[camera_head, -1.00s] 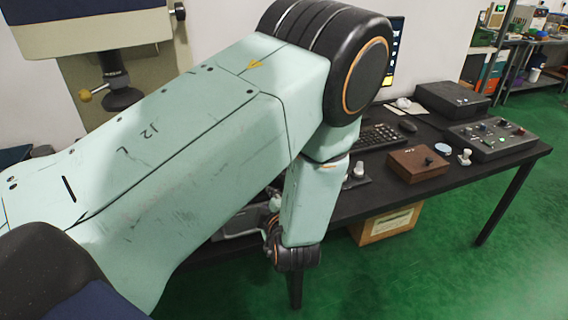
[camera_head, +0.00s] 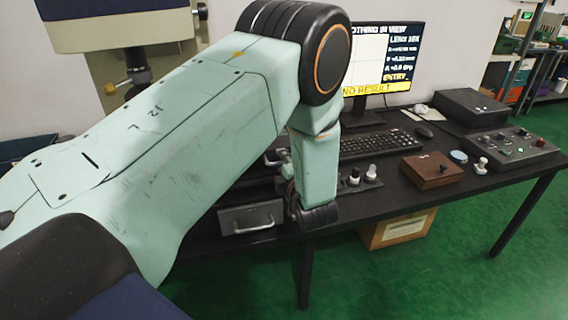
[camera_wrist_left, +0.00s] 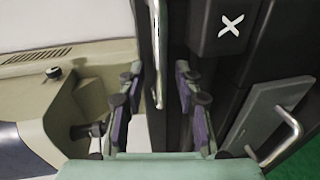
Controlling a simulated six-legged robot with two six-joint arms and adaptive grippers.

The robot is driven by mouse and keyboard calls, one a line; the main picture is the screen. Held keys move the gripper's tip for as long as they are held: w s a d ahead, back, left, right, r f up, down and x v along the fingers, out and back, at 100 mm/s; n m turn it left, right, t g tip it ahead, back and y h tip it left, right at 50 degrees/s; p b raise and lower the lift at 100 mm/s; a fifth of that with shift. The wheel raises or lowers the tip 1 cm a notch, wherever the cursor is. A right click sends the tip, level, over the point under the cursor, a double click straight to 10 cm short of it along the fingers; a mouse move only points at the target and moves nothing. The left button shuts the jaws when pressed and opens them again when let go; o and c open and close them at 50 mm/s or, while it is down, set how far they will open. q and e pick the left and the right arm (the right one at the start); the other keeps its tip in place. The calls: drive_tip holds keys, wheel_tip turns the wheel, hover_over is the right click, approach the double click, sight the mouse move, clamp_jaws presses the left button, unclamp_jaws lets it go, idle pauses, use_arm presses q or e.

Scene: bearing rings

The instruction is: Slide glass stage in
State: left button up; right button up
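My left arm crosses the head view, and its wrist hangs at the front edge of the bench; the fingers there are mostly hidden. In the wrist view my left gripper (camera_wrist_left: 158,72) is open, with a gap between its two fingers. A thin upright metal bar handle (camera_wrist_left: 156,50) stands in line with that gap, just beyond the fingertips; nothing is gripped. A grey front panel with a bar handle (camera_wrist_left: 284,140) is at the right of the wrist view; a similar grey panel (camera_head: 238,219) shows in the head view. I cannot clearly make out the glass stage. My right gripper is not seen.
The monitor (camera_head: 384,60) reads "NOTHING IN VIEW" and "NO RESULT". The dark bench (camera_head: 400,205) holds a keyboard (camera_head: 375,144), a brown box (camera_head: 432,170) and a control panel (camera_head: 512,148). A beige machine body (camera_wrist_left: 95,90) lies left of the fingers. A cardboard box (camera_head: 397,229) sits below the bench.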

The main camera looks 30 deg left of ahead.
use_arm(q)
drive_tip(key=shift+w+a+f, duration=0.15)
drive_tip(key=shift+w+a, duration=0.1)
drive_tip(key=shift+a, duration=0.05)
drive_tip(key=shift+d, duration=0.2)
drive_tip(key=c, duration=0.6)
drive_tip(key=shift+a, duration=0.1)
clamp_jaws()
